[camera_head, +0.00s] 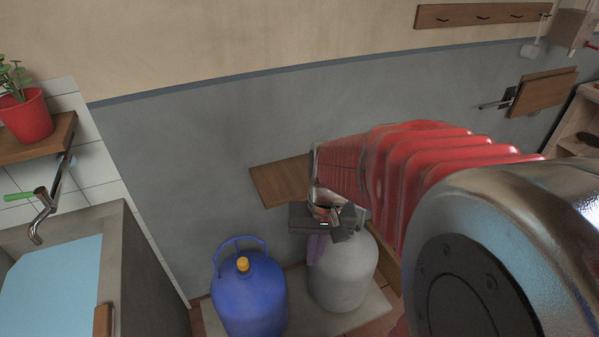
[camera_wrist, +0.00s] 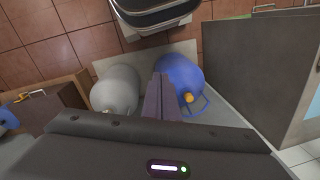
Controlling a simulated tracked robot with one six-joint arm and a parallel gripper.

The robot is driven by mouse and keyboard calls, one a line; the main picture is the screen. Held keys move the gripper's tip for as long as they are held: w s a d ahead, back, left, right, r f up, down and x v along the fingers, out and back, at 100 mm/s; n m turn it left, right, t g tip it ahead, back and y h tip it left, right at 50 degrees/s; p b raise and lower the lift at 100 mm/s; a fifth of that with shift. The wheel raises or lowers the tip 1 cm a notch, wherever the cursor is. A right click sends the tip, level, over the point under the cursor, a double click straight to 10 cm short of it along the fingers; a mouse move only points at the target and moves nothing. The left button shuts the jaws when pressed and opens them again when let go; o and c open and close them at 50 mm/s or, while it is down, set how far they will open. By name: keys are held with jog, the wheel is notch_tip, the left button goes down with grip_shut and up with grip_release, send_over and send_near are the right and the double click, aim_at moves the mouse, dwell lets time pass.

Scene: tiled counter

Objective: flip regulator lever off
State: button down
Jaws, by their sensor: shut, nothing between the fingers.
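My gripper (camera_head: 317,252) hangs over the gas cylinders with its dark purple fingers together and nothing between them. In the wrist view its fingers (camera_wrist: 159,84) point down between the two cylinders, overlapping the blue one's left edge. The grey cylinder (camera_head: 348,283) stands behind and partly under my gripper in the head view; it is on the left in the wrist view (camera_wrist: 112,88). The blue cylinder (camera_head: 250,300) has a handle and a yellow-orange cap (camera_head: 243,264); it also shows in the wrist view (camera_wrist: 186,72). I cannot make out a regulator or its lever in either view.
Both cylinders stand on a pale slab (camera_head: 377,307) by the grey wall. A wooden board (camera_head: 277,182) is on the wall behind my gripper. A sink (camera_head: 55,275) with a green-handled tap (camera_head: 42,210) is at left. My red arm fills the right side.

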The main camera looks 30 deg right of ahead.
jog(key=w+d+f+m+t+y, duration=0.2)
jog(key=d+f+m+t+y, duration=0.15)
jog(key=f+m, duration=0.6)
jog(key=w+d+f+m+t+y, duration=0.3)
jog(key=d+f+m+t, duration=0.15)
jog(key=f, duration=1.05)
jog(key=w+d+f+m+t+y, duration=0.25)
jog(key=d+f+m+t, duration=0.2)
jog(key=f+m, duration=0.55)
jog(key=d+f+m+t+h, duration=0.5)
jog(key=d+f+h, duration=0.1)
jog(key=d+f, duration=0.25)
jog(key=d+r+m+t+h, duration=0.1)
jog(key=d+m+t+h, duration=0.1)
jog(key=d+h, duration=0.4)
jog(key=d+m, duration=0.1)
jog(key=d, duration=0.2)
jog(key=shift+s+d+r+t, duration=0.15)
jog(key=shift+s+r+t, duration=0.1)
jog(key=shift+r+t, duration=0.15)
jog(key=shift+w, duration=0.1)
